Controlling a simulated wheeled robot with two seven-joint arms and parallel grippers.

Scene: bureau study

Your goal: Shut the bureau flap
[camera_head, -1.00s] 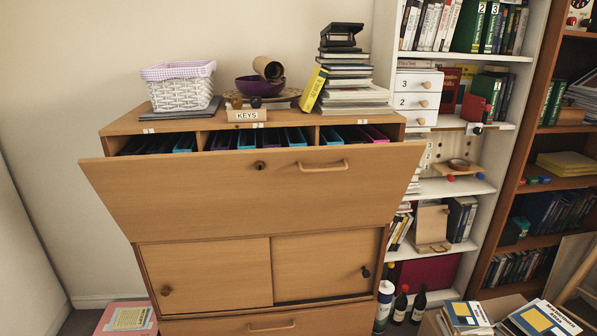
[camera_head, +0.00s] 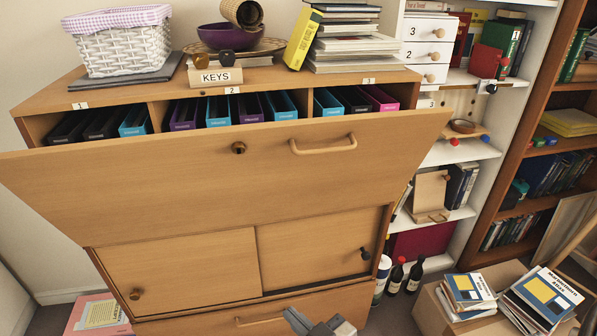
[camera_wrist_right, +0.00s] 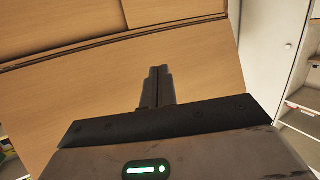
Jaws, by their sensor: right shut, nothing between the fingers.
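The bureau flap (camera_head: 190,180) is a wide wooden panel, tilted outward at the top and partly open, with a gap above it into the compartments. It has a wooden bar handle (camera_head: 323,145) and a dark round knob or lock (camera_head: 239,148). My right gripper (camera_head: 292,314) shows at the bottom edge of the head view, low in front of the drawer and below the flap, apart from it. In the right wrist view its fingers (camera_wrist_right: 158,75) are closed together and empty, with wooden panels ahead. My left gripper is not in view.
Folders (camera_head: 217,110) stand in the compartments behind the flap. A white basket (camera_head: 122,45), a KEYS sign (camera_head: 215,76) and a book stack (camera_head: 355,40) sit on top. Sliding doors (camera_head: 180,268) are below. A box of books (camera_head: 455,315) stands on the floor at right.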

